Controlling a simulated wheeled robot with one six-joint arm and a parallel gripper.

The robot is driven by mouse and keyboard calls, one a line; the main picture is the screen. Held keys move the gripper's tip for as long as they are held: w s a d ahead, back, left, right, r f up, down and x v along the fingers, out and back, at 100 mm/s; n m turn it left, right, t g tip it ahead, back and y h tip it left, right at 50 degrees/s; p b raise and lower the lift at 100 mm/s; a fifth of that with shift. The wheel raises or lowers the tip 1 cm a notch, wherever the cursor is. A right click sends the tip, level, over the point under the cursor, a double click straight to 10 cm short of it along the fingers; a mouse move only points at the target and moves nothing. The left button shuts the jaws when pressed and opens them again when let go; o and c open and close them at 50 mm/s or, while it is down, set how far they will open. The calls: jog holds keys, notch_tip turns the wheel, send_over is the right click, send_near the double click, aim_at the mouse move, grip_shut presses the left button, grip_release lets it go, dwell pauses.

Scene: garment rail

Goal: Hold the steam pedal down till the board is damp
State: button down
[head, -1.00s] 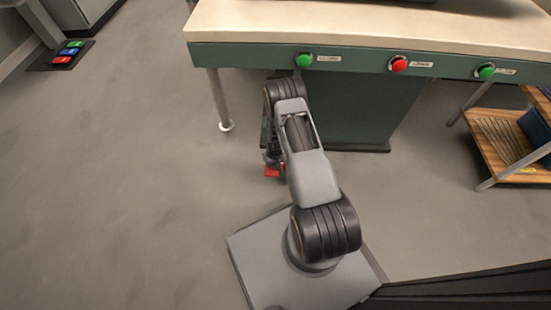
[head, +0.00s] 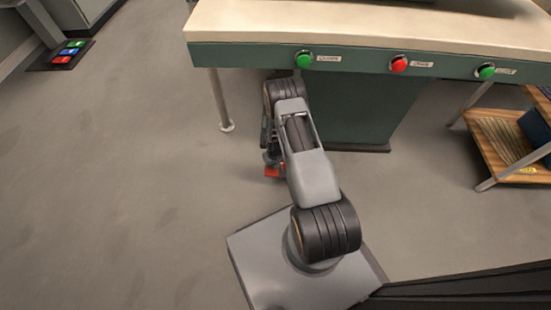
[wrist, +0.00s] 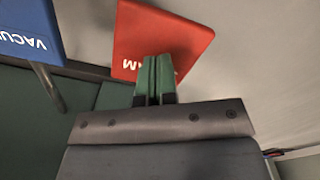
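The red steam pedal (wrist: 165,40) shows in the wrist view with part of its lettering, upside down, and only a small red part (head: 272,171) shows beside my arm in the head view. My gripper (wrist: 156,60) is shut, its two green fingers together with nothing between them. The fingertips overlap the red pedal's near edge and appear to be on or just over it; contact and how far the pedal is down cannot be told. The cream board top (head: 370,25) spans the upper head view; no dampness can be made out on it.
A blue vacuum pedal (wrist: 25,28) is left of the red one in the wrist view. The table front has green (head: 304,60), red (head: 398,64) and green (head: 486,71) buttons. Another pedal set (head: 68,52) lies far left. A wooden shelf (head: 500,145) stands right.

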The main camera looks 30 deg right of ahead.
notch_tip(320, 180, down, 7)
jog(key=b, duration=0.6)
dwell(0.5)
jog(key=shift+s, duration=0.15)
dwell(1.3)
dwell(1.1)
jog(key=shift+r+p, duration=3.45)
jog(key=shift+r, duration=1.6)
